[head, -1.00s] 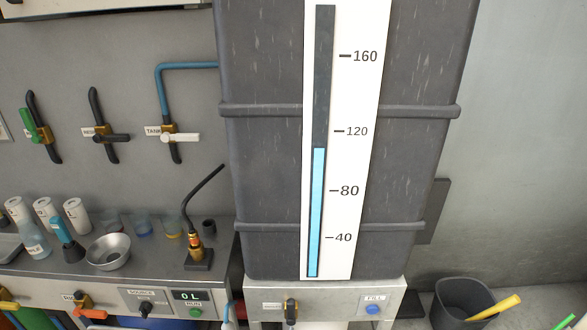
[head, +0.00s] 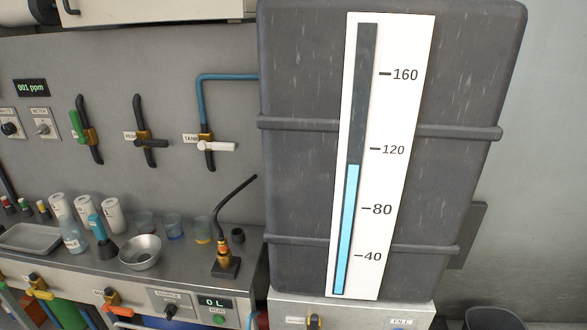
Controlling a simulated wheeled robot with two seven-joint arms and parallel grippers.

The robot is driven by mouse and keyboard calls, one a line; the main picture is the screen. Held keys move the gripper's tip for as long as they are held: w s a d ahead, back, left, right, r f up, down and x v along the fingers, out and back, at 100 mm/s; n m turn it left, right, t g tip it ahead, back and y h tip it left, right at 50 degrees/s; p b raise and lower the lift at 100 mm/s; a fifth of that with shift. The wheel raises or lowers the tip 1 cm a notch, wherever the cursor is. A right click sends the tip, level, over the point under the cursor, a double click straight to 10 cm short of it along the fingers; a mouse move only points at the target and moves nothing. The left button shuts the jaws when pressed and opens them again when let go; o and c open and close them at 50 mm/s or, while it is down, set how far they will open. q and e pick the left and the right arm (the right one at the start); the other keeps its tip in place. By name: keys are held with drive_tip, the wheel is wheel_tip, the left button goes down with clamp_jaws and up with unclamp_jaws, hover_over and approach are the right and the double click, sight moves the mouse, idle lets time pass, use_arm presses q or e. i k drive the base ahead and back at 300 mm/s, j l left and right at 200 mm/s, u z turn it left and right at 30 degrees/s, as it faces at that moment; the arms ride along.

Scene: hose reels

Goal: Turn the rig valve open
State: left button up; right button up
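Several lever valves are in view, and their labels are too small to read surely. On the wall are a valve with a green handle (head: 77,127), a valve with a black handle (head: 151,143) and a valve with a white handle (head: 218,146), whose label seems to read TANK. On the counter front are a valve with an orange handle (head: 117,309) and a valve with a yellow handle (head: 42,294). I cannot tell for certain which is the rig valve. Neither of my grippers is in view.
A large dark tank (head: 300,190) with a level gauge (head: 352,230) reading about 110 stands at the right. The counter holds a metal bowl (head: 140,256), bottles, cups and a tray (head: 30,239). A small display (head: 215,302) reads 0 L.

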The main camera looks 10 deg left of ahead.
sight(108, 307)
drive_tip(key=u, duration=1.55)
